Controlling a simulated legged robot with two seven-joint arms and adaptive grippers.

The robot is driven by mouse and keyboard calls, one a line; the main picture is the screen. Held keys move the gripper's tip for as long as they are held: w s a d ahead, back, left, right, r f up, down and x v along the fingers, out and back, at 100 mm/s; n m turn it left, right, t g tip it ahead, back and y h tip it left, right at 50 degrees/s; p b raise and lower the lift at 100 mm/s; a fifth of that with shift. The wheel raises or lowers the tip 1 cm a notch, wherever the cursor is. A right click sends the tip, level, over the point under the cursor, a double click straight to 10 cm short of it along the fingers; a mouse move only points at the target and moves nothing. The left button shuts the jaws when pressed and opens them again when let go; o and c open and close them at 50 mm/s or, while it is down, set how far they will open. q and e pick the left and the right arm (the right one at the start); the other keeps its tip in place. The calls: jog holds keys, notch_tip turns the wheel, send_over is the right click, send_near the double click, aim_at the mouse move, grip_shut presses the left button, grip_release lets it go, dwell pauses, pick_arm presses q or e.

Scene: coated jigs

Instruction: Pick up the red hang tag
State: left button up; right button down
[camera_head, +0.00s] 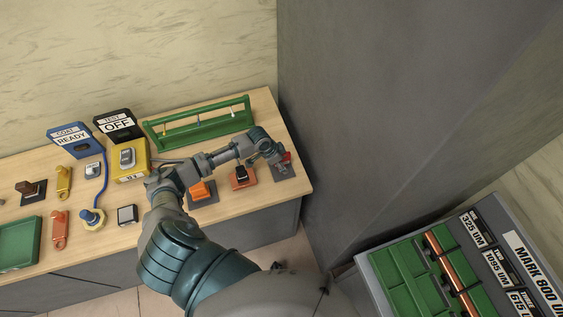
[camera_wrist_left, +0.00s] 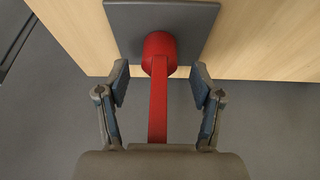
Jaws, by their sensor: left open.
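A red piece (camera_wrist_left: 158,52) with a round head and a narrow strip lies between my left fingers in the left wrist view. Its head overlaps a dark square plate (camera_wrist_left: 190,20). A bit of red (camera_head: 287,156) shows beside my left gripper (camera_head: 277,162) at the table's right end in the head view. The left gripper is open, its fingers apart on both sides of the strip, not touching it. A flat orange-red tag-like piece (camera_head: 60,229) lies far left. I cannot tell which of the two is the hang tag. My right gripper is not in view.
On the wooden table (camera_head: 262,105) stand a green rack (camera_head: 200,124), a yellow box (camera_head: 130,165) and orange (camera_head: 202,190) and red (camera_head: 242,178) pieces on dark plates. A grey wall (camera_head: 400,110) rises to the right. A grey stand (camera_head: 480,230) with green parts is at lower right.

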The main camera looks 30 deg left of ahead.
pick_arm(q)
jog(key=c, duration=1.2)
jog(key=shift+a, duration=0.1)
jog(key=shift+r, duration=0.1)
